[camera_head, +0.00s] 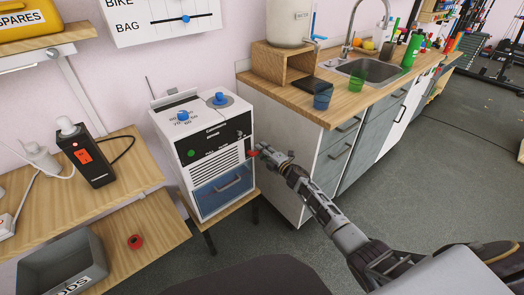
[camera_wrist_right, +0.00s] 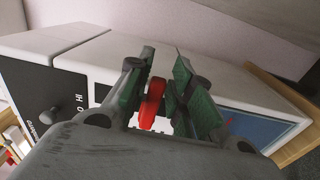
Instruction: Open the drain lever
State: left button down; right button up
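The red drain lever (camera_head: 252,154) sticks out from the lower right side of the white machine (camera_head: 213,131). It also shows in the right wrist view as a red handle (camera_wrist_right: 152,104). My right gripper (camera_head: 261,149) is at the lever, at the machine's right front corner. In the wrist view its green-padded fingers (camera_wrist_right: 163,78) stand apart on either side of the lever, with a gap on the right. The lever lies closer to the left finger; I cannot tell whether they touch. My left gripper is out of view.
The machine stands on a small wooden table (camera_head: 239,206). A wooden counter (camera_head: 350,98) with a sink (camera_head: 370,70) and a teal cup (camera_head: 323,96) is to the right. Shelves with a black box (camera_head: 88,160) and a grey bin (camera_head: 62,265) are left. The floor in front is clear.

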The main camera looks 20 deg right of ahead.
jog(key=shift+o, duration=0.8)
jog(key=v, duration=1.2)
jog(key=shift+r, duration=0.1)
dwell(0.6)
